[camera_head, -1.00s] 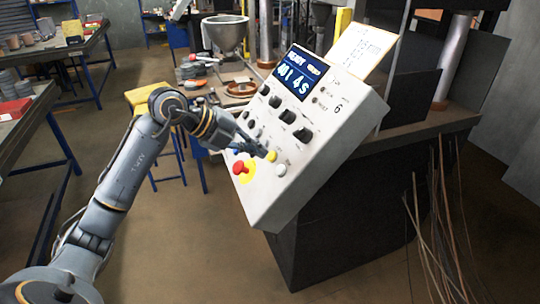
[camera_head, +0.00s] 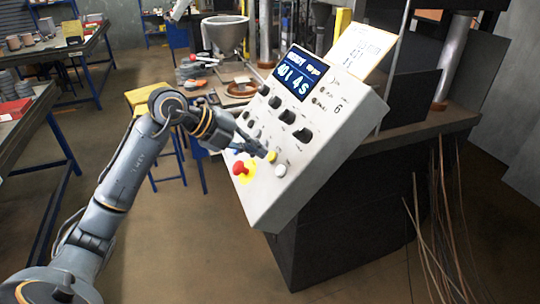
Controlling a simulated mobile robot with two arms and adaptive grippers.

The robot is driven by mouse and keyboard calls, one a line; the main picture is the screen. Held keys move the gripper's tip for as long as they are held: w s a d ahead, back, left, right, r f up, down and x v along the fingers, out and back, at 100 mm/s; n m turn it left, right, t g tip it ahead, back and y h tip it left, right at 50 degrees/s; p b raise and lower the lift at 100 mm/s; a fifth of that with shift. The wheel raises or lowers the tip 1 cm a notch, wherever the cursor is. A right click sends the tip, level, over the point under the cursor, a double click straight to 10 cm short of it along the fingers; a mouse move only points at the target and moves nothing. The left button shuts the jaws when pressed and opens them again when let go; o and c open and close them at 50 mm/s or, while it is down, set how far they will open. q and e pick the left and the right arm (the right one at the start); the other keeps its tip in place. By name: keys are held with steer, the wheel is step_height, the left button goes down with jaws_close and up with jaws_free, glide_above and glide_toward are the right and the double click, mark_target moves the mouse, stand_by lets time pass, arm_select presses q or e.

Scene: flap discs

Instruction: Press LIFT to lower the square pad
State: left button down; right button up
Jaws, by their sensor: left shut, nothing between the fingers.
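The control panel (camera_head: 330,135) is a tilted white box with a lit display (camera_head: 299,76), dark knobs and several buttons. A red mushroom button (camera_head: 238,168) on a yellow base sits at its lower left. A yellow button (camera_head: 272,156) and a white button (camera_head: 281,170) are to its right. My left gripper (camera_head: 265,153) is shut and empty, its tip at or very near the yellow button; contact cannot be told. The button labels are too small to read, and I cannot make out the square pad. My right gripper is out of view.
A dark machine body (camera_head: 345,225) stands under and behind the panel. A paper sheet (camera_head: 357,48) stands at the panel's top. Thin rods (camera_head: 448,235) lean at the right. A yellow stool (camera_head: 140,97) and workbenches are at the left. The floor in front is clear.

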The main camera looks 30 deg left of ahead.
arm_select(q)
steer(key=shift+x, duration=1.15)
stand_by(0.8)
steer(key=shift+a, duration=0.1)
steer(key=shift+v, duration=1.3)
steer(key=v, duration=0.5)
steer(key=shift+s+r, duration=0.15)
